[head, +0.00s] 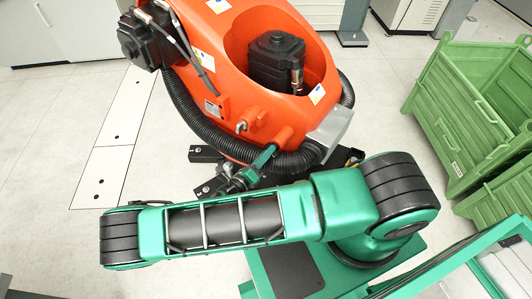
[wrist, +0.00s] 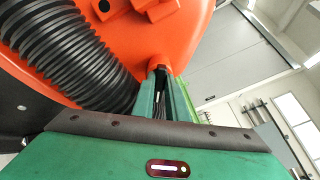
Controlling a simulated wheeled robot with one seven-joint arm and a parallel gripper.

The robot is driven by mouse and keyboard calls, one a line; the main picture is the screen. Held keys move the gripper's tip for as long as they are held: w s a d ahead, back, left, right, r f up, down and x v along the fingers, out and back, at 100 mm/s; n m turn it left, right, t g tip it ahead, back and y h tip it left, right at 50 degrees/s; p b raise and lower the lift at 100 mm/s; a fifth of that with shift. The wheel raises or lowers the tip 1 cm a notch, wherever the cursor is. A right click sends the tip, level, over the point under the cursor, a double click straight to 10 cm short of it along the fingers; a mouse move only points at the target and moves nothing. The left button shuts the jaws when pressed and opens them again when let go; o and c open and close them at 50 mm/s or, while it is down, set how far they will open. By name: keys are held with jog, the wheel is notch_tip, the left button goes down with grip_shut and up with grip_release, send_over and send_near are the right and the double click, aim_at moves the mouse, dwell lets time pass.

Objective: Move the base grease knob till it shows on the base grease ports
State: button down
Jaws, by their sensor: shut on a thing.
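The orange robot base (head: 230,70) stands behind my arm. A short orange stub, which I take to be the base grease knob (head: 284,136), sticks out low on its front. My gripper (head: 270,152) reaches it from the lower left, its green fingers closed at the stub. In the wrist view, my gripper (wrist: 164,82) points at the knob (wrist: 160,62), with the fingertips against it. The fingers hide most of the knob's end. An orange fitting with a small tap (head: 250,118) sits up and left of it; I cannot tell which parts are the grease ports.
A thick black ribbed hose (head: 205,128) curves around the base, close to my gripper; it also shows in the wrist view (wrist: 70,50). Green crates (head: 460,115) stand at the right. Open pale floor (head: 50,150) lies at the left.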

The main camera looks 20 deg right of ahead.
jog(key=shift+m, duration=2.5)
jog(key=shift+a+f, duration=0.1)
jog(key=c, duration=2)
grip_release()
jog(key=shift+c, duration=0.2)
jog(key=shift+s, duration=0.1)
jog(key=v, duration=1)
jog(key=shift+a, duration=0.3)
jog(key=shift+s, duration=0.1)
